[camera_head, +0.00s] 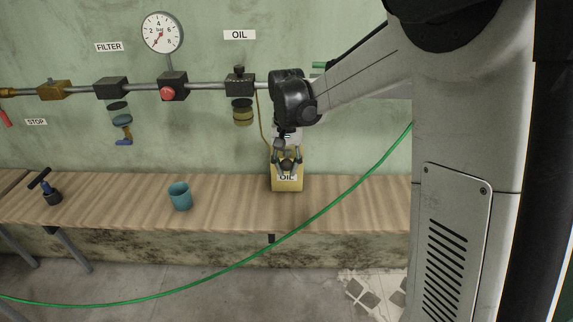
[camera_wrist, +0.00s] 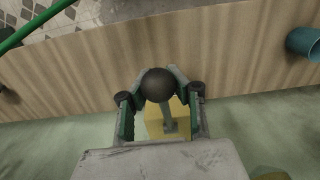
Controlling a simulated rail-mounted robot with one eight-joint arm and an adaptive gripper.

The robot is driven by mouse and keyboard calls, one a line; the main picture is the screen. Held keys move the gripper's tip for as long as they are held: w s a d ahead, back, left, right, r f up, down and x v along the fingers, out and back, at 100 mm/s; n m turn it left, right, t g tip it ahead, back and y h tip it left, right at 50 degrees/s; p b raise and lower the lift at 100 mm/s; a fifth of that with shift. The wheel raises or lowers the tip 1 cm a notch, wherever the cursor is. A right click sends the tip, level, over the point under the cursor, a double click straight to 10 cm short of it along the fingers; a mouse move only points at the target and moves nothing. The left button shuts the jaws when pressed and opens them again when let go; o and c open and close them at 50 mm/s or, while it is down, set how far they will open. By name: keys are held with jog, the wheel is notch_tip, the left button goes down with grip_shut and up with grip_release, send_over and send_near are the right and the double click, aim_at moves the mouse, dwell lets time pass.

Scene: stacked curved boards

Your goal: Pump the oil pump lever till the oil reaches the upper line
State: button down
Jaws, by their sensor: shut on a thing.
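The oil pump is a yellow box (camera_head: 287,182) marked OIL on the wooden bench, below and right of the OIL wall sign. My gripper (camera_head: 287,165) is in front of its upper part. In the wrist view, my gripper (camera_wrist: 158,92) is shut on the lever's dark round knob (camera_wrist: 157,84). The grey lever rod (camera_wrist: 168,118) runs from the knob down to the yellow pump box (camera_wrist: 154,127). The clear oil bowl (camera_head: 243,112) hangs from the pipe under the OIL sign and holds yellowish oil. Its upper line is too small to make out.
A teal cup (camera_head: 180,197) stands on the bench (camera_head: 115,203), left of the pump. A gauge (camera_head: 162,33) and filter (camera_head: 119,112) are along the wall pipe. A green hose (camera_head: 262,246) crosses in front of the bench.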

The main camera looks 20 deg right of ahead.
jog(key=c, duration=1.3)
grip_release()
jog(key=shift+s+r, duration=0.1)
jog(key=shift+r, duration=0.05)
jog(key=shift+r, duration=0.1)
jog(key=shift+r+p, duration=1.85)
jog(key=shift+r, duration=1.5)
